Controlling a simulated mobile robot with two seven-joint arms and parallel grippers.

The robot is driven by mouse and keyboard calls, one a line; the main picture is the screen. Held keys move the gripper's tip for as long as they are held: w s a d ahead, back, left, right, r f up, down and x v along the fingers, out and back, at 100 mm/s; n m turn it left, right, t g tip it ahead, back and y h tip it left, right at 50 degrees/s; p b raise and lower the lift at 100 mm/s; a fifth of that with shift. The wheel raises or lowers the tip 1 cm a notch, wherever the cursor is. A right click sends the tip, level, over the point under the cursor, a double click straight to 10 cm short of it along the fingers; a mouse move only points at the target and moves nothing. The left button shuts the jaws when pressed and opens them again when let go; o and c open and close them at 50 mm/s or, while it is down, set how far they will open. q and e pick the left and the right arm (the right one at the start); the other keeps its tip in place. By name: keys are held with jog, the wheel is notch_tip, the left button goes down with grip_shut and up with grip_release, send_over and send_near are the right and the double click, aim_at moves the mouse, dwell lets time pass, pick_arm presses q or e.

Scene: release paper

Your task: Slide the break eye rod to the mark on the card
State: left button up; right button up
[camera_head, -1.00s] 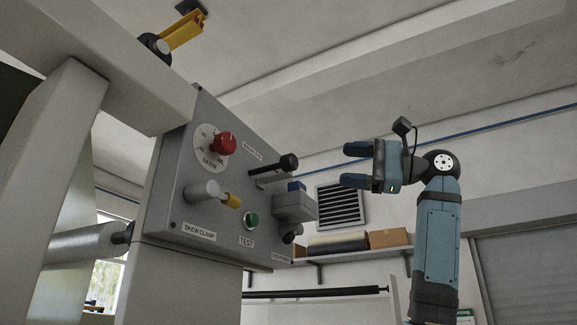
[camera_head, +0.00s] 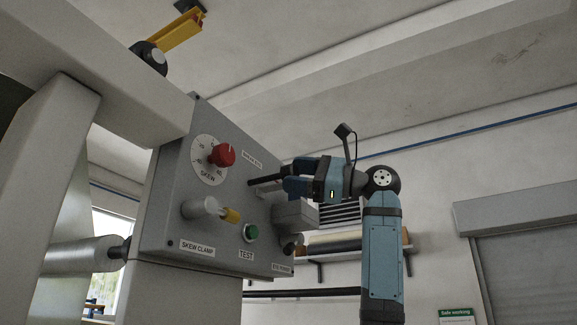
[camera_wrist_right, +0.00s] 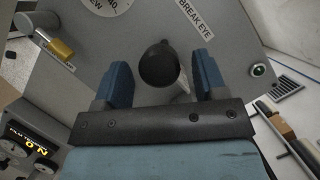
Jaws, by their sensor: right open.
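The break eye rod (camera_head: 264,181) sticks out of the upper right of the grey machine panel, beside the BREAK EYE label. Its round black end (camera_wrist_right: 159,66) faces me in the right wrist view. My right gripper (camera_head: 290,178) is open. Its blue fingers stand on either side of the rod's end, with gaps showing in the wrist view, so it is not gripped. The gripper hides part of the rod in the head view. I cannot make out the card's mark; a pale strip (camera_wrist_right: 184,85) shows partly behind the rod's end. My left gripper is not in view.
The panel (camera_head: 175,165) also carries a red SKEW knob (camera_head: 222,155), a yellow-tipped skew clamp handle (camera_head: 206,208) and a green TEST button (camera_head: 251,232). A grey box (camera_head: 295,213) juts out just below my gripper. Open room lies to the right.

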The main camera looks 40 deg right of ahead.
jog(key=shift+x, duration=1.05)
grip_shut()
jog(key=shift+w, duration=0.2)
jog(key=shift+c, duration=1)
grip_release()
jog(key=shift+o, duration=1)
jog(key=shift+s, duration=0.1)
